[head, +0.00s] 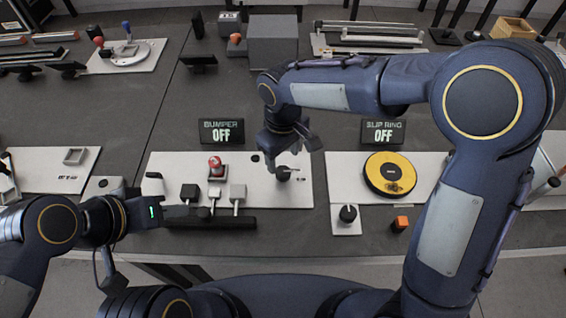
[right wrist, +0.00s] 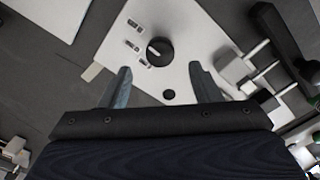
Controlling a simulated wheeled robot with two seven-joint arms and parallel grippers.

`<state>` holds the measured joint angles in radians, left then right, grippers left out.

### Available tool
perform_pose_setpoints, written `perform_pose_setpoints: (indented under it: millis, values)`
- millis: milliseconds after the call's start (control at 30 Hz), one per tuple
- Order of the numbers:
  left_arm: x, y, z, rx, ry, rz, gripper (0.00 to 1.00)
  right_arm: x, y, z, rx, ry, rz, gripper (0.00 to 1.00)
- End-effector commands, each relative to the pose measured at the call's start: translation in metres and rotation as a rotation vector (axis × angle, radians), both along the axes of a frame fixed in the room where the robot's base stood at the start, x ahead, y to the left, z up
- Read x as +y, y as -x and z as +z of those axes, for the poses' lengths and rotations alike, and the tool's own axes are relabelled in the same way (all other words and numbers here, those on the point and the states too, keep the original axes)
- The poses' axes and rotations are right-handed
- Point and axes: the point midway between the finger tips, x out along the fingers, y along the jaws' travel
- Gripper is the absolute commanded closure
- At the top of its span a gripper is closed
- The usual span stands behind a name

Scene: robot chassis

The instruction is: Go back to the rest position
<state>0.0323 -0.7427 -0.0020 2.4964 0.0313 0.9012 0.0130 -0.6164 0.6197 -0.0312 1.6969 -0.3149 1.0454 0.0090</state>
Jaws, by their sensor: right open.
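My right gripper (head: 287,150) comes down from the upper right arm and hangs over the right part of the white BUMPER panel (head: 255,195), close to a black knob (head: 283,174). In the right wrist view its fingers (right wrist: 163,86) are apart with nothing between them. The round black knob (right wrist: 159,51) shows beyond the fingertips, apart from them. My left arm reaches in low from the left.
A yellow disc (head: 390,174) lies on the SLIP RING panel (head: 345,180). An orange cube (head: 400,223) sits near the front edge. The grey table (head: 120,105) is bare at left centre.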

Motion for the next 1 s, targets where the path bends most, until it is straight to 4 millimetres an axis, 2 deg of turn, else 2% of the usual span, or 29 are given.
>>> perform_pose_setpoints:
  millis: [100, 200, 767, 867, 967, 1000]
  values:
    - [0.000, 0.000, 0.001, 0.000, 0.000, 0.000, 0.64, 0.000, 0.000, 0.015, -0.001, -0.001, -0.001, 0.43]
    - [0.000, 0.000, 0.001, 0.000, 0.000, 0.000, 0.64, 0.000, 0.000, 0.020, -0.001, -0.001, -0.001, 0.43]
    - [0.000, 0.000, 0.001, 0.000, 0.000, 0.000, 0.64, -0.002, 0.000, 0.022, 0.000, -0.003, -0.005, 0.43]
    - [0.000, 0.000, 0.003, 0.000, 0.000, 0.000, 0.64, -0.017, 0.002, 0.033, -0.005, -0.030, -0.042, 0.43]
    - [0.000, 0.000, 0.006, 0.000, 0.000, 0.000, 0.64, -0.049, 0.010, 0.054, -0.019, -0.090, -0.127, 0.43]
    - [0.000, 0.000, 0.007, 0.000, 0.000, 0.000, 0.64, -0.066, 0.016, 0.064, -0.028, -0.122, -0.173, 0.43]
